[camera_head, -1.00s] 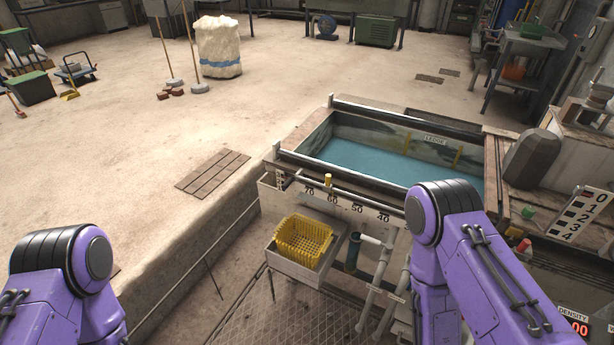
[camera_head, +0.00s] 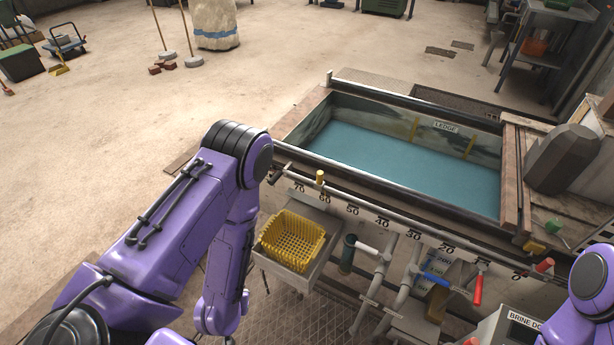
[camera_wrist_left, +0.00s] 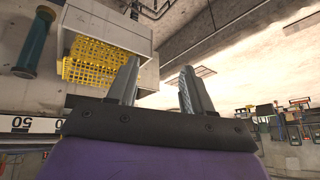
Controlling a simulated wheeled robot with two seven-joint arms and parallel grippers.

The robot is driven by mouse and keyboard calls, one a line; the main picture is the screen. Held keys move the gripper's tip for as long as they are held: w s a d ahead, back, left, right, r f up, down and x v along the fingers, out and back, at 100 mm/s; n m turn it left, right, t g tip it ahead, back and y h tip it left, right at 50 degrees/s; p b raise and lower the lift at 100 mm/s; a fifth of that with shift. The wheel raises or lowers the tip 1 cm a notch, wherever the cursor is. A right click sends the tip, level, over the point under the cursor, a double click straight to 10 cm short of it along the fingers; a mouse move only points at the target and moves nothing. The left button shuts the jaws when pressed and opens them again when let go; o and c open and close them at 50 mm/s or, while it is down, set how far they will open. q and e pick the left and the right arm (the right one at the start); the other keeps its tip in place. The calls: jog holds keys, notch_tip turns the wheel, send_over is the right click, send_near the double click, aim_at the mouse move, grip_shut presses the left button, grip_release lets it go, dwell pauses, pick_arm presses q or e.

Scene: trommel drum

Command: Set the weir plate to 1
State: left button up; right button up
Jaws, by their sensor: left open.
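I cannot make out the weir plate for certain in either view, and no 0-to-4 scale shows now. The tank (camera_head: 515,185) with blue liquid stands at centre right in the head view. My left arm bends down in front of the tank's left end, and its gripper is out of the head view. In the left wrist view my left gripper (camera_wrist_left: 160,68) has its two fingers apart with nothing between them. My right gripper is not in view; only part of my right arm shows at the lower right edge.
A yellow basket (camera_head: 291,240) sits in a grey tray left of the pipes; the basket also shows near my left fingers in the wrist view (camera_wrist_left: 105,65). A numbered strip (camera_head: 353,211) runs along the tank front. Blue (camera_head: 437,279) and red (camera_head: 478,289) valve handles stick out below.

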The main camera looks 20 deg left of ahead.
pick_arm(q)
jog(key=w+a+f+m+t+b, duration=0.3)
jog(key=w+f+m+b, duration=0.1)
jog(key=w, duration=0.7)
jog(key=m+t+b, duration=0.7)
jog(key=m, duration=0.2)
send_near(272, 184)
jog(key=w, duration=0.2)
jog(key=x, duration=0.7)
jog(key=b+x, duration=0.1)
jog(key=x, duration=0.2)
jog(key=shift+w+a+f, duration=0.25)
jog(key=shift+a+f, duration=0.05)
jog(key=shift+a, duration=0.1)
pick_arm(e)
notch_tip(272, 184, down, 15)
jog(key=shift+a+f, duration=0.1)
pick_arm(q)
grip_shut()
notch_tip(272, 184, down, 8)
jog(key=b, duration=0.5)
jog(key=shift+f+b, duration=0.15)
jog(key=shift+b, duration=0.15)
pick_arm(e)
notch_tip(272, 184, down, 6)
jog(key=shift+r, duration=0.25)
